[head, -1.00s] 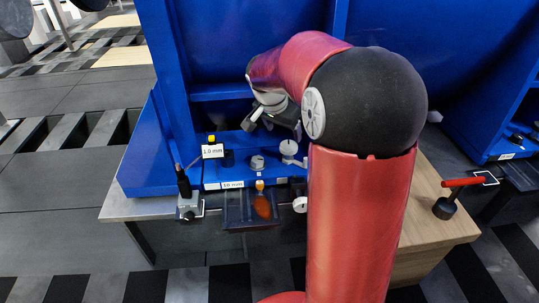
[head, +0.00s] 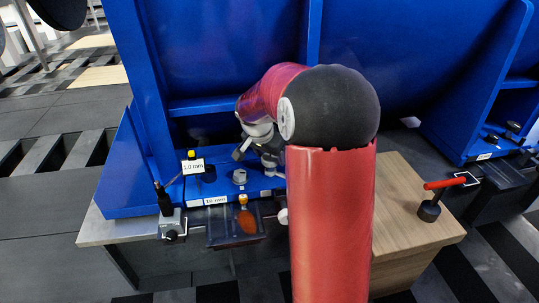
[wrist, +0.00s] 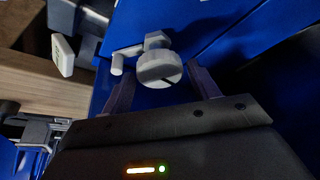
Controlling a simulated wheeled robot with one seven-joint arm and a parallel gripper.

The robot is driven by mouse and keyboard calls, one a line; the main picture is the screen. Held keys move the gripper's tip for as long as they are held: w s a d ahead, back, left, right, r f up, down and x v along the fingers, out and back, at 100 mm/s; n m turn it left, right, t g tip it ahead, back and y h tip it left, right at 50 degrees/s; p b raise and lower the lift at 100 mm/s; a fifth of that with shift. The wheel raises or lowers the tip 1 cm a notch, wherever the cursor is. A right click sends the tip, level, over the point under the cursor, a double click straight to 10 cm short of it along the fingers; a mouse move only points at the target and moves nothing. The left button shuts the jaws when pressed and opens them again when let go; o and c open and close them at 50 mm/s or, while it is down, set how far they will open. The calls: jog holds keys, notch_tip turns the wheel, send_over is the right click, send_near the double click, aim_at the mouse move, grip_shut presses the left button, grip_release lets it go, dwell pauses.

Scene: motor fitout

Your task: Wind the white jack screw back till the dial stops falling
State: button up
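The white jack screw (wrist: 158,68) shows in the wrist view as a pale round head with a dark slot and a small side handle, against the blue frame. My gripper (wrist: 161,74) is open, with one finger on each side of the head. I cannot tell whether the fingers touch it. In the head view my gripper (head: 258,156) is low over the blue ledge and hides the screw. A white disc (head: 283,215), possibly the dial, shows partly beside my arm; its reading cannot be seen.
A grey nut-like part (head: 239,177), a black cylinder (head: 208,174) and a "1.0 mm" label (head: 193,167) are on the ledge to the left. A dark tray (head: 222,233) hangs in front. A red-handled tool (head: 436,198) stands on the wooden top at right.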

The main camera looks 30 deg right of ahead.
jog(key=c, duration=0.7)
jog(key=shift+o, duration=0.2)
jog(key=shift+n, duration=0.3)
jog(key=n+p, duration=0.1)
jog(key=n+t+y, duration=0.1)
jog(key=shift+s+d+r+n+p, duration=0.1)
jog(key=shift+r+n+p, duration=0.05)
jog(key=shift+n+p, duration=0.2)
jog(key=n+y+p, duration=0.1)
jog(key=n+p, duration=0.1)
jog(key=shift+d+r+n+p, duration=0.1)
jog(key=shift+r+n+p, duration=0.05)
jog(key=shift+n+p, duration=0.15)
jog(key=n+p, duration=0.2)
jog(key=shift+t+y+p, duration=0.3)
jog(key=shift+t, duration=0.1)
jog(key=shift+f+n+y+p, duration=0.2)
jog(key=shift+n+y+p, duration=0.1)
jog(key=shift+n+p, duration=0.45)
